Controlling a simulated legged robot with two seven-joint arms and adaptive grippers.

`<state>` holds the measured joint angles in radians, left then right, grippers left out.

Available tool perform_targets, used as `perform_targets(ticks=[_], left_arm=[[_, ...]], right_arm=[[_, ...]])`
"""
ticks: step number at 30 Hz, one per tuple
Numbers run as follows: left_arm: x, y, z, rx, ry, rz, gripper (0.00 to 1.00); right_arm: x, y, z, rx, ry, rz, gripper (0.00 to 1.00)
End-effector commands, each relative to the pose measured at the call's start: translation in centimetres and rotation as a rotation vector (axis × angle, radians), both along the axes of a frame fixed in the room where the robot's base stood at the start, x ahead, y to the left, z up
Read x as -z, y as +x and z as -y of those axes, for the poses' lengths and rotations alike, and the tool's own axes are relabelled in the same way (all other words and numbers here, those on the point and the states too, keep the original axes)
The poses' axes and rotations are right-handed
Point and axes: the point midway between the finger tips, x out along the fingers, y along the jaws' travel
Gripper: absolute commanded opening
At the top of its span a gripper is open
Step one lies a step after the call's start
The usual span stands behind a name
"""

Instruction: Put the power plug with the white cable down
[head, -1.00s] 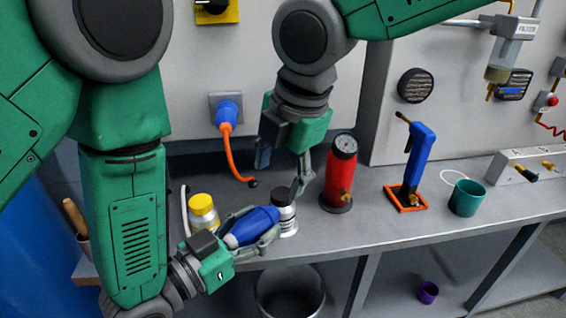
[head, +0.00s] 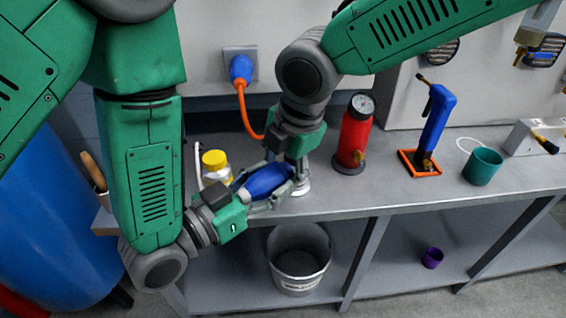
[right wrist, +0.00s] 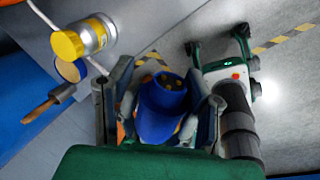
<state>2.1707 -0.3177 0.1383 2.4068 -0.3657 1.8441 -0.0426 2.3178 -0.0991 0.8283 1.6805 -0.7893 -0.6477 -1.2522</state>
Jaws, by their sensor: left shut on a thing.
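The blue power plug (head: 266,181) is in my left gripper (head: 262,188), a little above the bench's front edge. The left fingers lie along both sides of its body. My right gripper (head: 287,166) has come down at the plug's far end. In the right wrist view the plug (right wrist: 162,108) stands between the right fingers (right wrist: 163,95); whether they press on it I cannot tell. The white cable (head: 197,160) rises beside the yellow-capped jar. It also shows in the right wrist view (right wrist: 70,45), but its join to the plug is hidden.
The yellow-capped jar (head: 215,166) stands close behind the left gripper. A second jar (head: 303,187) is mostly hidden behind the right gripper. A red gauge cylinder (head: 353,140), blue tool (head: 434,125) and teal cup (head: 483,167) stand rightward. A bucket (head: 298,262) is below.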

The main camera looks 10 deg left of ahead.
Motion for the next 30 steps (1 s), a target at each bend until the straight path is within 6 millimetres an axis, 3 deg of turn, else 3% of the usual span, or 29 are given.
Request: perform_targets(ticks=[1, 3, 6, 7, 9, 17, 20, 23, 26, 30], left_arm=[[0.0, 0.0, 0.0, 0.0, -0.001, 0.001, 0.0], [0.0, 0.0, 0.0, 0.001, -0.001, 0.001, 0.0], [0.0, -0.1, 0.1, 0.004, -0.002, -0.001, 0.0], [0.0, -0.1, 0.2, 0.005, -0.002, -0.002, 0.47], [0.0, -0.1, 0.2, 0.007, -0.002, -0.002, 0.68], [0.1, 0.0, 0.0, 0.0, 0.002, -0.005, 0.68], [1.3, 0.0, -0.5, -0.018, 0.022, -0.041, 0.68], [3.9, 0.0, -1.8, -0.059, 0.072, -0.129, 0.68], [8.0, -0.5, -4.0, -0.124, 0.145, -0.269, 0.68], [14.3, -2.7, -7.8, -0.221, 0.257, -0.508, 0.68]], right_arm=[[0.0, 0.0, 0.0, 0.0, 0.0, 0.0, 0.23], [0.0, 0.0, 0.0, 0.0, 0.001, 0.001, 0.0], [-0.1, 0.1, -0.1, 0.0, 0.004, 0.002, 0.0], [-0.2, 0.1, -0.1, 0.0, 0.005, 0.003, 0.0], [-0.2, 0.1, -0.2, 0.0, 0.006, 0.004, 0.0], [-0.1, 0.1, -0.1, 0.0, 0.002, 0.002, 0.0], [-0.1, 0.1, 0.0, 0.0, 0.002, 0.001, 0.0], [-0.1, 0.0, 0.0, 0.0, 0.002, 0.001, 0.0], [-0.1, 0.0, 0.0, 0.0, 0.001, 0.001, 0.0], [-0.1, 0.0, 0.0, 0.0, 0.001, 0.001, 0.0]])
